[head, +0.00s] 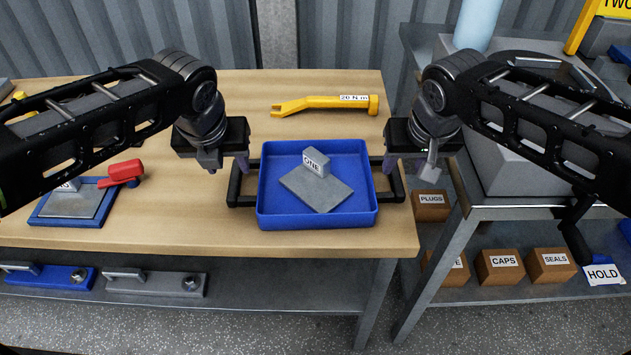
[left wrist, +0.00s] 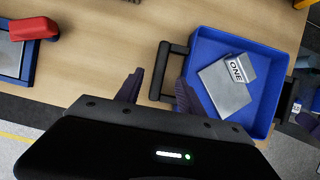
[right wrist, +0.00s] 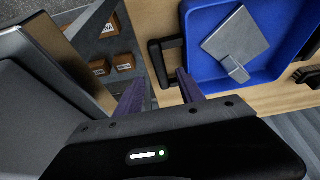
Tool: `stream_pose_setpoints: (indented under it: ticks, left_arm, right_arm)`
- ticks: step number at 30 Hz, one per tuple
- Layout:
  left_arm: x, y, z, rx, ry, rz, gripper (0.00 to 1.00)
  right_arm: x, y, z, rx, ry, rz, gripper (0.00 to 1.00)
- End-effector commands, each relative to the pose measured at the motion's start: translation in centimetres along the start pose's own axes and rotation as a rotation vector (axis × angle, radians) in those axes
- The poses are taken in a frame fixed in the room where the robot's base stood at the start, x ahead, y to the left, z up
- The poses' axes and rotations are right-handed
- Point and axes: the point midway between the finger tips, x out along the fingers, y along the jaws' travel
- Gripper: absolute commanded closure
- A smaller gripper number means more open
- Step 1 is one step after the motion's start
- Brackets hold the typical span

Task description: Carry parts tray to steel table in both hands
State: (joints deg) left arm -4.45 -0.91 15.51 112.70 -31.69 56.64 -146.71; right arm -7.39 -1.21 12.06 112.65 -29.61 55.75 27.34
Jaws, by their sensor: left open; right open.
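The blue parts tray (head: 320,221) sits on the wooden bench near its right front corner, with a black handle on each side. A grey metal part labelled ONE (head: 316,187) lies in it. My left gripper (head: 228,168) is open above the tray's left handle (head: 236,186); in the left wrist view the handle (left wrist: 163,70) shows beyond and between the open fingers (left wrist: 155,90). My right gripper (head: 408,168) is open above the right handle (head: 397,184); in the right wrist view that handle (right wrist: 158,62) shows between the fingers (right wrist: 163,88). The steel table (head: 485,213) stands at the right.
A yellow torque wrench (head: 325,104) lies behind the tray. A blue-framed plate with a red-handled tool (head: 122,174) lies at the left. A grey box (head: 510,165) occupies the steel table. Labelled cartons (head: 500,267) sit on its lower shelf.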

Motion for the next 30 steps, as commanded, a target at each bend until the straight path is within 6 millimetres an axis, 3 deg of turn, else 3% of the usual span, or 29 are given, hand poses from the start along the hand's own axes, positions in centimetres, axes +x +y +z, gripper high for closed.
stream_pose_setpoints:
  ticks: [15,27,30]
  left_arm:
    - [6.5,0.0,-0.1,0.0,0.003,0.0,0.55]
    - [7.3,0.0,0.0,-0.001,0.0,-0.001,0.55]
    - [7.3,0.0,0.0,-0.001,0.0,-0.001,0.62]
  right_arm:
    - [6.5,0.0,0.1,-0.001,-0.003,0.001,0.55]
    - [7.3,0.0,0.0,0.0,-0.001,0.0,0.55]
    - [7.3,0.0,0.0,0.0,-0.001,0.0,0.62]
